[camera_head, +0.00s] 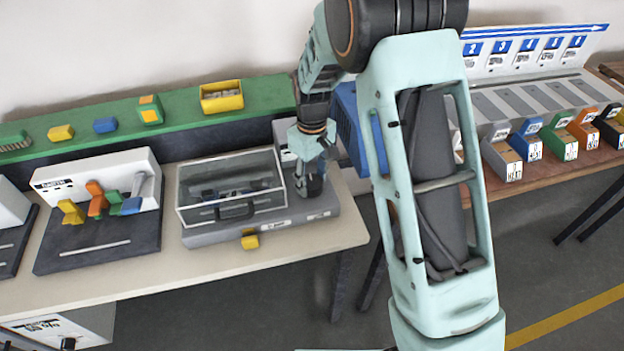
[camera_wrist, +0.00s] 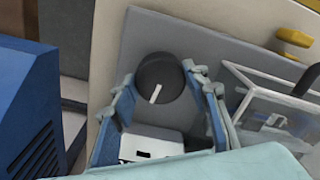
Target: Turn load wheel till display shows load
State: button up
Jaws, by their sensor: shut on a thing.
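The load wheel (camera_wrist: 160,88) is a dark round knob with a white pointer line, on the grey base plate of the machine (camera_head: 275,228). In the wrist view, the fingers of my gripper (camera_wrist: 160,76) are on both sides of the wheel and shut on it. In the head view, my gripper (camera_head: 313,160) reaches down over the right end of the machine, and the wheel is mostly hidden under it. A white box (camera_wrist: 150,143) with a small dark window stands beside the wheel, partly covered by my gripper. I cannot read any value on it.
A clear-lidded case (camera_head: 230,185) stands on the machine left of my gripper. A yellow knob (camera_head: 250,242) is at its front. A blue box (camera_head: 350,125) stands close on the right. A fixture with coloured levers (camera_head: 100,205) is further left. The table front is mostly clear.

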aim_at(312, 181)
jog(key=m, duration=0.5)
jog(key=shift+b, duration=0.35)
jog(key=m, duration=0.5)
jog(key=shift+m, duration=0.4)
jog(key=shift+a, duration=0.1)
jog(key=o, duration=1.2)
jog(key=shift+c, duration=0.2)
notch_tip(312, 181, up, 12)
